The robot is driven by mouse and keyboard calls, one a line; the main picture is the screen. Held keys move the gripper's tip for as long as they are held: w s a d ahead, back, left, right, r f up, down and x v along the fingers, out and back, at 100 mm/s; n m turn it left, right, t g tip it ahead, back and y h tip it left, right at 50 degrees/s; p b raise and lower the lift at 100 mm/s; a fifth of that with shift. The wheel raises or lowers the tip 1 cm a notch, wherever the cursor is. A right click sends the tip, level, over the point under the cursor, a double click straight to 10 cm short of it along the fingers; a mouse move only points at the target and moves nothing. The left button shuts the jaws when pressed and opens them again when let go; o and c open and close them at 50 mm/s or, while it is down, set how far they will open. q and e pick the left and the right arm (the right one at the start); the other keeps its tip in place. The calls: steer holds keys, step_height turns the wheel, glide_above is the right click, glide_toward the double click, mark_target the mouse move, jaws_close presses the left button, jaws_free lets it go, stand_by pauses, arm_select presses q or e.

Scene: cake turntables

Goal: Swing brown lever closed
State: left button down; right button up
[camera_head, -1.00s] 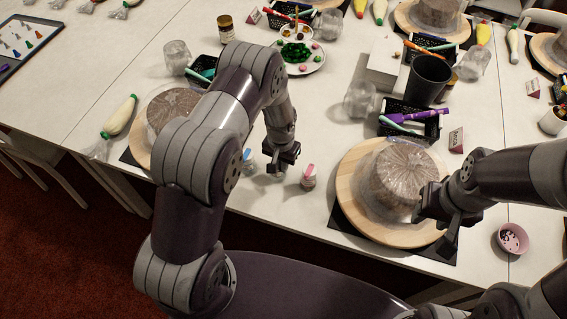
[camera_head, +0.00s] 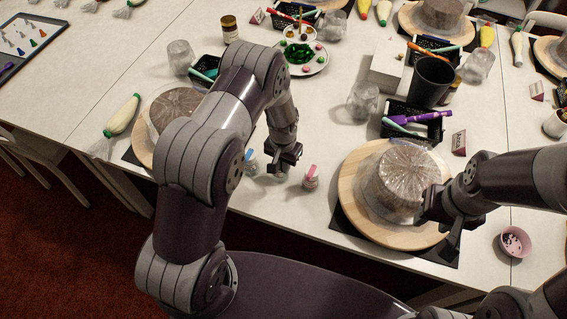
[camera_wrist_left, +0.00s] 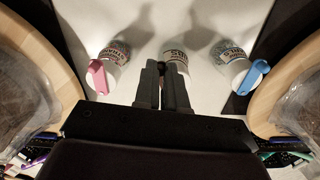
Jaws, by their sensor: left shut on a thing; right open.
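Three small jars stand in a row near the table's front edge. The outer ones are a jar with a pink lever (camera_head: 311,179) and a jar with a blue lever (camera_head: 250,163). In the left wrist view, the pink lever (camera_wrist_left: 97,77) and blue lever (camera_wrist_left: 250,77) flank the middle jar (camera_wrist_left: 176,58). My left gripper (camera_head: 284,166) is at the middle jar. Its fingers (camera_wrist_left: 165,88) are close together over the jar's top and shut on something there. The brown lever is hidden by the fingers. My right gripper (camera_head: 436,212) is open beside the wrapped cake (camera_head: 402,183).
A wooden turntable (camera_head: 353,201) bears the wrapped cake on the right; another turntable (camera_head: 140,151) stands left, partly behind my left arm. A black basket (camera_head: 428,132), a black cup (camera_head: 431,82) and a pink bowl (camera_head: 515,242) stand nearby.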

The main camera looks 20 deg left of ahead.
stand_by(0.4)
arm_select(q)
steer(key=c, duration=1.2)
jaws_free()
steer(key=shift+r, duration=0.1)
step_height(320, 180, up, 12)
steer(key=shift+a+r+b, duration=0.1)
steer(key=shift+r+b, duration=0.15)
steer(key=shift+b, duration=0.95)
